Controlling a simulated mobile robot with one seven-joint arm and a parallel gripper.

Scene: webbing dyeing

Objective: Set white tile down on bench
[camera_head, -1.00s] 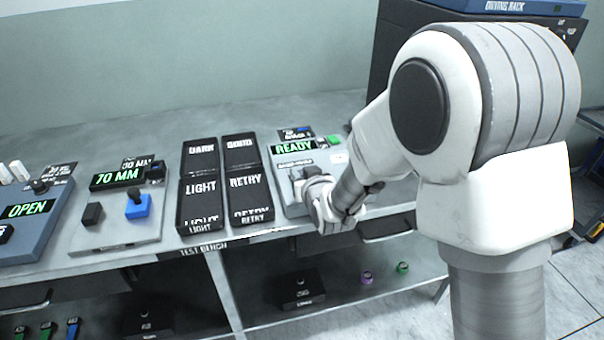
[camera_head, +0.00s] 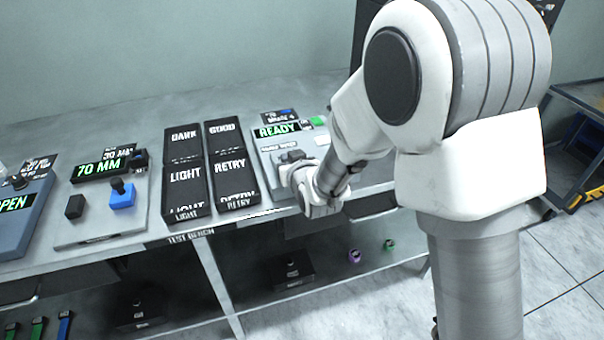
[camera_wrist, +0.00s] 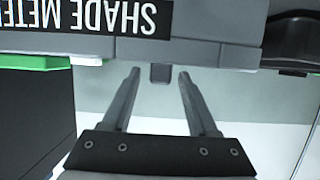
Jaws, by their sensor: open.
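My gripper (camera_wrist: 157,75) is open in the wrist view, with nothing visible between its fingers. A small dark grey block on the edge of the shade meter shows just beyond the fingertips. In the head view my wrist hides most of the gripper, in front of the shade meter (camera_head: 264,150) with its green READY display. No white tile can be made out for certain. A small pale patch (camera_head: 322,140) lies on the meter's right side, and I cannot tell whether it is the tile. The grey bench (camera_head: 225,108) carries the meter.
Black trays marked LIGHT (camera_head: 186,190) and RETRY (camera_head: 232,178) stand left of the meter, with DARK and GOOD trays behind. Further left is a 70 MM unit (camera_head: 100,212) with a blue block. Bare bench lies behind them. A cart (camera_head: 578,150) stands at right.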

